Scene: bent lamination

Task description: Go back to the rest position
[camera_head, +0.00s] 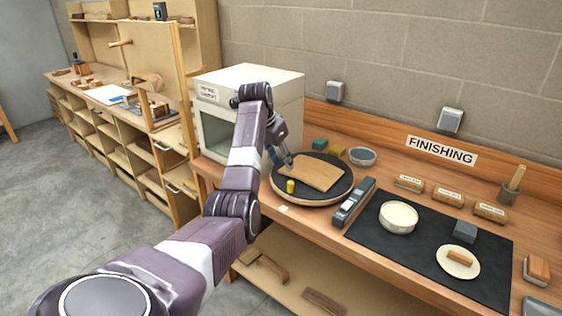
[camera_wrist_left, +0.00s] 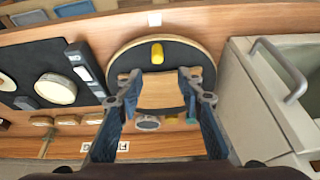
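My left gripper (camera_head: 284,160) hangs over the back left part of the round black turntable (camera_head: 326,194). A bent wooden board (camera_head: 314,173) lies on the turntable, close to the fingertips. In the left wrist view my gripper (camera_wrist_left: 159,76) has its two fingers spread wide. The board (camera_wrist_left: 160,94) shows between and beyond them. I cannot tell whether a fingertip touches it. A small yellow piece (camera_head: 290,187) stands at the turntable's front left edge. My right gripper is in neither view.
A white box-shaped cabinet (camera_head: 275,80) stands at the left, close to my left arm. A grey-black tool (camera_head: 354,202) and a dark mat (camera_head: 420,260) with a bowl (camera_head: 398,217) lie to the right. A small grey bowl (camera_head: 362,156) stands behind the turntable.

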